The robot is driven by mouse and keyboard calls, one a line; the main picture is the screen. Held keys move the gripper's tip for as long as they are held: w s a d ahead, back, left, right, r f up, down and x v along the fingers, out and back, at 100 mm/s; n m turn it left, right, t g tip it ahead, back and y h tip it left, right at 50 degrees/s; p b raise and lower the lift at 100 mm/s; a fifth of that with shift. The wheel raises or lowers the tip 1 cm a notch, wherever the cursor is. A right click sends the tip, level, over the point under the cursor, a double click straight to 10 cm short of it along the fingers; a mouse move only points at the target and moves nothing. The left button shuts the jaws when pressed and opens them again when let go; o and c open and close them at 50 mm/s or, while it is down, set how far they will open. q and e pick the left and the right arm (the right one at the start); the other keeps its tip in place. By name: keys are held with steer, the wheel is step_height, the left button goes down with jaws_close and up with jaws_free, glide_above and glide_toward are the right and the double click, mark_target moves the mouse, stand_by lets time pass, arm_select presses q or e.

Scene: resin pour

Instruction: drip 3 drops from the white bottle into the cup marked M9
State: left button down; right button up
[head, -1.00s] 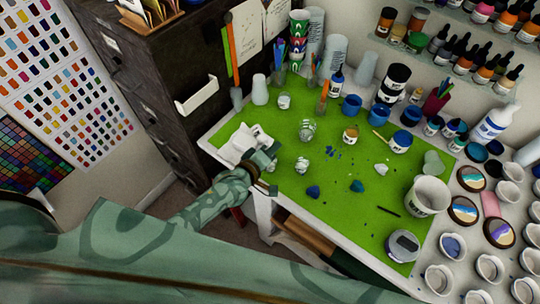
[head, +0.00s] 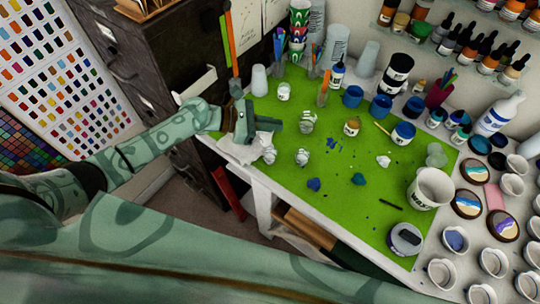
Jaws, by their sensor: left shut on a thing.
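My left gripper (head: 252,122) is over the left edge of the green mat (head: 345,205), above a crumpled white cloth (head: 238,152). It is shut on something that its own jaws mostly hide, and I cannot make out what. My right gripper is not in view. Small pale cups stand on the mat: one (head: 307,122) right of the gripper, one (head: 302,157) nearer the front, and one (head: 284,92) behind. Their marks are too small to read, so I cannot tell which is M9. I cannot single out the white bottle with certainty.
A large white cup (head: 430,188) and a round grey device (head: 405,239) stand at the right. Blue-sided jars (head: 381,107) and a white pump bottle (head: 498,115) stand farther back. The mat's front middle is mostly clear.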

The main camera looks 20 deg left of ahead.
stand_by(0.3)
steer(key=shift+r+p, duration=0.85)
steer(key=shift+p, duration=0.2)
